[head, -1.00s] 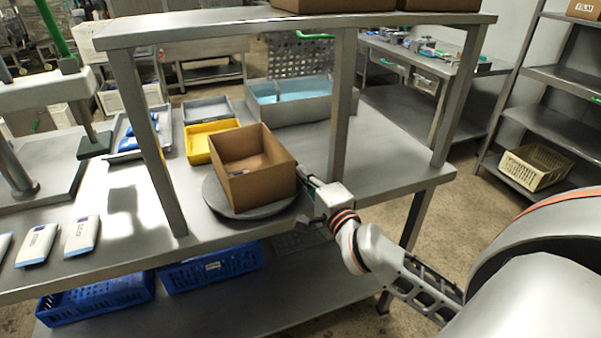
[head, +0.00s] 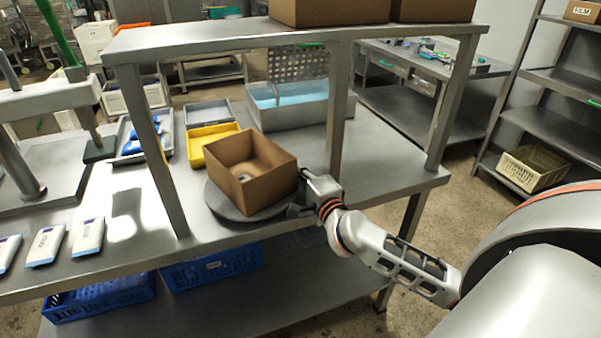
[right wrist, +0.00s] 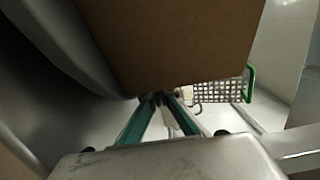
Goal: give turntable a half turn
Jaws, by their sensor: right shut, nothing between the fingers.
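The turntable (head: 222,205) is a round dark grey disc on the steel table, under an open cardboard box (head: 262,190). The box stands turned on it, with a small pale item (head: 243,178) inside. My right gripper (head: 303,186) is at the right side of the box, low by the disc's edge. In the right wrist view, its green-sided fingers (right wrist: 158,100) are together with nothing between them, and their tips reach the lower edge of the box wall (right wrist: 170,45). Whether they touch the box cannot be told. The tips are partly hidden in the head view. My left gripper is not in view.
A shelf post (head: 340,110) stands just behind my right gripper, and another post (head: 150,150) is left of the turntable. A yellow tray (head: 212,138) lies behind the box. Blue crates (head: 212,268) sit below.

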